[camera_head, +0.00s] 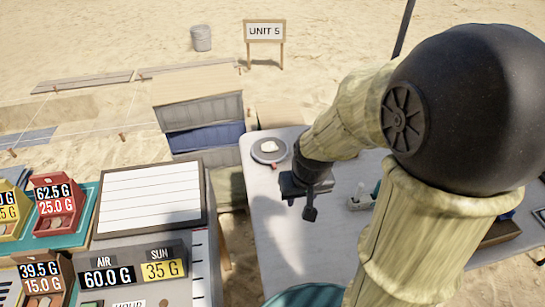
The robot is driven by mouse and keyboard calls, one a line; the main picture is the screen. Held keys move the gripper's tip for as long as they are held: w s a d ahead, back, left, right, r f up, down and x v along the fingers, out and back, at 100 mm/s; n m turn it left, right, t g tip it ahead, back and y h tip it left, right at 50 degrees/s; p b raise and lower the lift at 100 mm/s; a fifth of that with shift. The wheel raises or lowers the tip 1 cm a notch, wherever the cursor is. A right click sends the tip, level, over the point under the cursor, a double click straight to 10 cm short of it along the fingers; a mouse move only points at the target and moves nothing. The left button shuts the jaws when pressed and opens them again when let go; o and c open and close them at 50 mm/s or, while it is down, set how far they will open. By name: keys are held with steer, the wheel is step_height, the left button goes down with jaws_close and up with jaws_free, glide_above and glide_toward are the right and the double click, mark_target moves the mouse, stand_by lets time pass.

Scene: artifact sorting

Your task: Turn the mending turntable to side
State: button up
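The mending turntable appears to be the round grey disc (257,157) near the far left edge of the white table, with a small pale piece (269,146) on it. Which side it faces cannot be told at this size. My gripper (309,214) hangs over the table, to the right of and nearer than the disc, apart from it. A dark finger points down, but whether the gripper is open or shut does not show. My arm hides much of the table's right part.
Left of the white table (262,215) stands a bench with a lined white board (152,200), display panels and coloured boxes (66,207). A small holder with a bottle (360,197) stands right of my gripper. Crates (205,128) stand behind. The table between disc and front is largely clear.

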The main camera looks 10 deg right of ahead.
steer(key=w+g+b, duration=0.1)
steer(key=w, duration=1.8)
steer(key=g+b, duration=0.1)
steer(key=g, duration=0.1)
glide_above(274, 165)
step_height(274, 165, down, 3)
steer(key=shift+r, duration=0.1)
step_height(274, 165, down, 18)
steer(key=shift+r, duration=0.25)
jaws_close()
